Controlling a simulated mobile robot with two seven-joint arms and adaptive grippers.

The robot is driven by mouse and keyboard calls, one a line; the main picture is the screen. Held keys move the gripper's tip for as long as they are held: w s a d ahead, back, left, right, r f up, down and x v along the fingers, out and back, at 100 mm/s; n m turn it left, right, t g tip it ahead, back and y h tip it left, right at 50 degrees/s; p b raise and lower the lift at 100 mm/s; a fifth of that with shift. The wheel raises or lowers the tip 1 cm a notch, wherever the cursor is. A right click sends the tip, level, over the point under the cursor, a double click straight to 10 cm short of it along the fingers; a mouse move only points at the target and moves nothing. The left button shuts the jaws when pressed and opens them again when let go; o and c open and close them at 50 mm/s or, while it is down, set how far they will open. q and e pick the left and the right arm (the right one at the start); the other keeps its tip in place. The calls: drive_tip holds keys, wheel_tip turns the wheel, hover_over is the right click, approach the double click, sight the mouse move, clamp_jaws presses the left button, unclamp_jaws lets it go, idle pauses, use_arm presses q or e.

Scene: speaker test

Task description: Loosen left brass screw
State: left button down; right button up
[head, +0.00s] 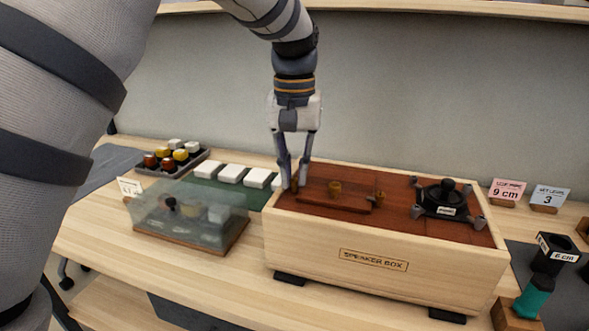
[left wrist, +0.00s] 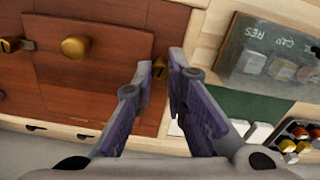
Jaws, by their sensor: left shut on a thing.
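The wooden speaker box (head: 315,245) stands on the table with a reddish-brown top. A small raised panel (head: 325,203) on the top carries a brass knob (head: 335,187), with a brass screw (head: 378,197) at its right end. My left gripper (head: 294,188) points down at the panel's left end, its fingers closed on the left brass screw (left wrist: 160,68). The fingers hide most of this screw. In the left wrist view, the knob (left wrist: 75,47) and the other screw (left wrist: 10,45) lie to the left, clear of the fingers. My right gripper is not in view.
A clear-covered box (head: 190,215) stands close left of the speaker box. Behind it are white blocks (head: 232,173) on a green mat and a dark tray (head: 150,168) of coloured pieces. A black knobbed fitting (head: 447,195) sits on the box's right. A teal-handled tool (head: 533,297) stands farther right.

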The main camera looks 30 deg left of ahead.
sight(294, 179)
use_arm(q)
drive_tip(key=shift+n, duration=1)
drive_tip(key=c, duration=1.6)
unclamp_jaws()
wheel_tip(294, 179, up, 12)
